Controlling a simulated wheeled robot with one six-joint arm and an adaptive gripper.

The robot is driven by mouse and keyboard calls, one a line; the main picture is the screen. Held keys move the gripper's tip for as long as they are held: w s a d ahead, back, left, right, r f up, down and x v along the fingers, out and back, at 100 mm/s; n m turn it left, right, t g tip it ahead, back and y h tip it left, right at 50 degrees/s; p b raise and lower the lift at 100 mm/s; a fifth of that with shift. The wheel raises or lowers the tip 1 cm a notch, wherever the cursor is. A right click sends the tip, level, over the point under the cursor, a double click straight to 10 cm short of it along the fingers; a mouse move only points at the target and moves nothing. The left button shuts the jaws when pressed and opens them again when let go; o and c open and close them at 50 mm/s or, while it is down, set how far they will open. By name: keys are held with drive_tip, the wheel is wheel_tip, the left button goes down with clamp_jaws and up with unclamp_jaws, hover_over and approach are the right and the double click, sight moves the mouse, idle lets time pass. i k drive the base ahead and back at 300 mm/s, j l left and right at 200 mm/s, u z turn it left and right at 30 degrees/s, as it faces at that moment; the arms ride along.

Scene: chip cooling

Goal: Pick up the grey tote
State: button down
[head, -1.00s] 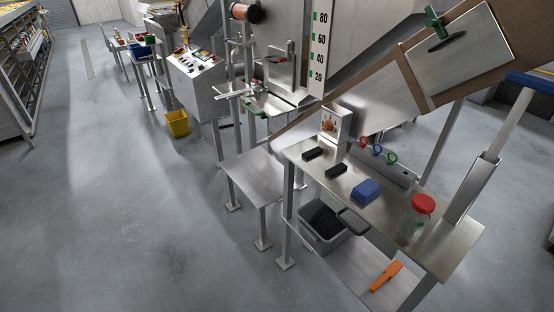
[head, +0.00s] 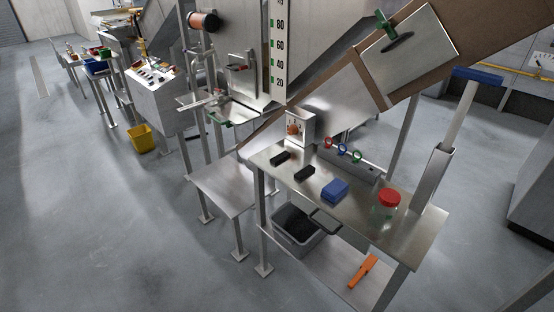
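The grey tote (head: 293,246) sits on the lower shelf of the steel table (head: 402,238), at the shelf's left end in the head view. It is filled with dark, almost black material, and a dark handle-like loop (head: 325,219) shows at its upper right. The table top overhangs it and hides part of its back. My gripper is not in the head view.
On the table top are a blue block (head: 335,190), two black blocks, a dial box (head: 300,128) and a red-lidded jar (head: 385,205). An orange tool (head: 362,271) lies on the lower shelf. A lower steel table (head: 232,185) stands left. The floor at left is open.

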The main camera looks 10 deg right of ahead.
sight(292, 227)
drive_tip(key=i+u, duration=0.25)
drive_tip(key=i, duration=0.35)
drive_tip(key=i+u, duration=0.3)
drive_tip(key=i, duration=0.25)
